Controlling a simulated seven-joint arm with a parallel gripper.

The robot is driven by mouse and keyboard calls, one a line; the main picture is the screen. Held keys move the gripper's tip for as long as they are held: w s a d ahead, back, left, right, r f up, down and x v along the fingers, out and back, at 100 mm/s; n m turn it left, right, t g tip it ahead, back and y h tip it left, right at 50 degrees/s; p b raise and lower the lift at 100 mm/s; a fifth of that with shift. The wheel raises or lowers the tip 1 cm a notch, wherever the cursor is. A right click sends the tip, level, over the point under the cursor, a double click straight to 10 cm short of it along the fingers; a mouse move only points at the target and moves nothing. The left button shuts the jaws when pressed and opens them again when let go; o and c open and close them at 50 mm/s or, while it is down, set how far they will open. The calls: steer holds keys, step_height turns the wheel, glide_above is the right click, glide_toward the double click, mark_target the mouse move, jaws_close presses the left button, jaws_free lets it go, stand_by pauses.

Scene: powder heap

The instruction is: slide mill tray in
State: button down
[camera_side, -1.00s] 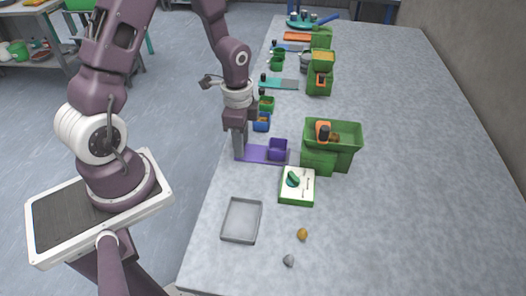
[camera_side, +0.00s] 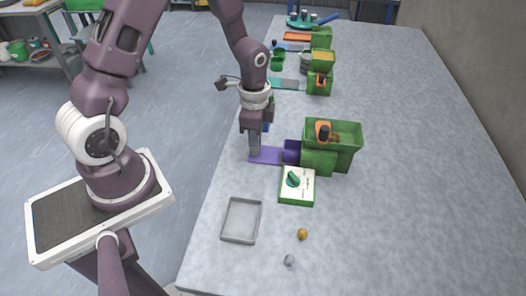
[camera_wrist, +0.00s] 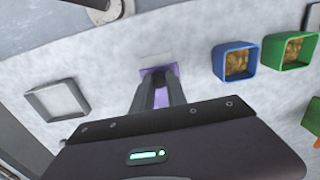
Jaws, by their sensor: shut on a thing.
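The mill (camera_side: 333,150) is a green machine with a wide hopper, standing right of my gripper in the side view. Its purple tray (camera_side: 267,156) is a flat strip with a purple cup (camera_side: 291,150) at its right end, against the mill's left side and partly inside it. My gripper (camera_side: 254,156) points down and is shut on the tray's left end. In the wrist view the purple tray (camera_wrist: 161,72) shows between and beyond the fingers (camera_wrist: 160,97); the cup is hidden there.
A green-and-white box with a knob (camera_side: 297,186) stands in front of the mill. A grey empty tray (camera_side: 241,220), a yellow lump (camera_side: 302,234) and a grey lump (camera_side: 289,260) lie nearer. Blue (camera_wrist: 235,62) and green (camera_wrist: 289,50) bins hold brown bits. The table's right side is clear.

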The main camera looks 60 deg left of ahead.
steer(key=shift+w+d, duration=2.35)
steer(key=shift+w, duration=0.05)
steer(key=c, duration=1.4)
jaws_free()
step_height(320, 180, up, 8)
steer(key=shift+f, duration=0.2)
